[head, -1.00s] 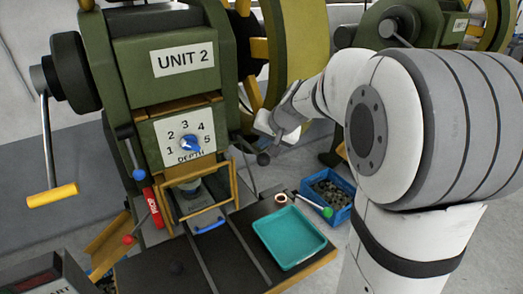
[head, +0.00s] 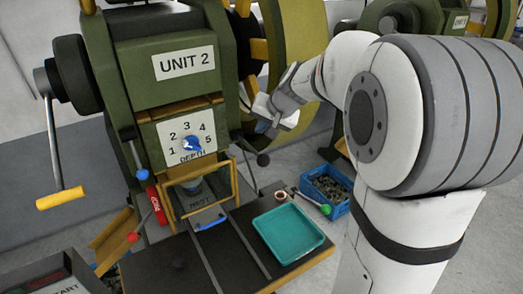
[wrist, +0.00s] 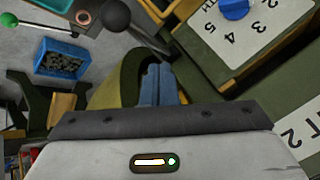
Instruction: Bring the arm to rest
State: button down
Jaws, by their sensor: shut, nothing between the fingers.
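My gripper (head: 262,127) is in front of the yellow-rimmed wheel of the green machine, to the right of the dial plate and above the bench. Its two blue-grey fingers also show in the wrist view (wrist: 158,84), close together with nothing visible between them. My white and grey arm reaches in from the right of the head view, bent at the elbow. The gripper appears clear of the machine, though its exact gap to the wheel is hard to tell.
The green UNIT 2 machine (head: 127,70) has a crank (head: 62,198), a blue-knobbed dial (head: 191,144) and levers. A teal tray (head: 288,262) and a copper ring (head: 281,196) sit on the dark bench. A blue crate (head: 326,206) of dark parts stands to its right.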

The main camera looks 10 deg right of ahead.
dwell(0.7)
jog(key=s+f+n+g+h, duration=0.1)
jog(key=s+f+n, duration=0.1)
jog(key=s, duration=1.2)
jog(key=s+f+n+g+h, duration=0.2)
jog(key=s, duration=1.2)
jog(key=shift+a+f, duration=0.25)
jog(key=shift+f, duration=0.15)
jog(key=c, duration=2.2)
grip_release()
